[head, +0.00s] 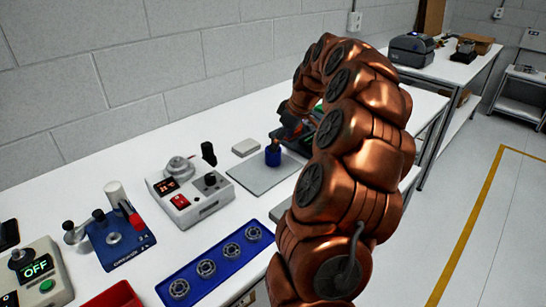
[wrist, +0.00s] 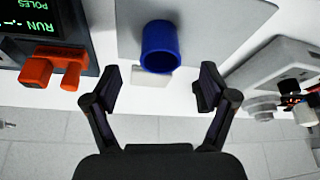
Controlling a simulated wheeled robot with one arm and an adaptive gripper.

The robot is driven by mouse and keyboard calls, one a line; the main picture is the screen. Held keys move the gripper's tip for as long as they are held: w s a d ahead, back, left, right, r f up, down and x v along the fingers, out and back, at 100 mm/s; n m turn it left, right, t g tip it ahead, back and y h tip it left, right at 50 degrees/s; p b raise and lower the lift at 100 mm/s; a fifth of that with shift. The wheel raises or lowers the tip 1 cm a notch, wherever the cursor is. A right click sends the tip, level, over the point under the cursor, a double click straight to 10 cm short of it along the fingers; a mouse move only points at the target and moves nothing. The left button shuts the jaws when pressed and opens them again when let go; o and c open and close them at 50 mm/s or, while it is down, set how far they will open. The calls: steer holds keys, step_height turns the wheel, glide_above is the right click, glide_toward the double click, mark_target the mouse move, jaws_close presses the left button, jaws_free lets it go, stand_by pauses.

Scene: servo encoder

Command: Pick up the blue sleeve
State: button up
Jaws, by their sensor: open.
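The blue sleeve (head: 273,155) is a short blue cylinder standing on a grey plate (head: 262,178) on the white table. In the wrist view the blue sleeve (wrist: 160,47) appears at the upper middle, with its round open end visible. My gripper (wrist: 158,88) is open, its two dark fingers spread to either side and a little below the sleeve in that picture, with nothing between them. In the head view my gripper (head: 281,143) is close to the top of the sleeve, and my copper arm partly hides that area.
A device with orange plugs and a green-lit screen (wrist: 42,20) lies to one side of the sleeve. A grey box with red and black controls (head: 190,190) lies on the other. A small pale block (head: 245,147) sits behind the plate. A blue tray (head: 215,264) holds several metal rings.

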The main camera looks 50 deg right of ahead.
mark_target(273, 156)
steer(key=shift+w+p+x, duration=0.1)
steer(key=shift+p+x, duration=0.35)
steer(key=shift+x, duration=1.2)
steer(key=shift+w+p+x, duration=0.15)
steer(key=shift+p+x, duration=0.25)
steer(key=shift+x, duration=1.2)
steer(key=shift+r, duration=0.15)
steer(key=c, duration=1)
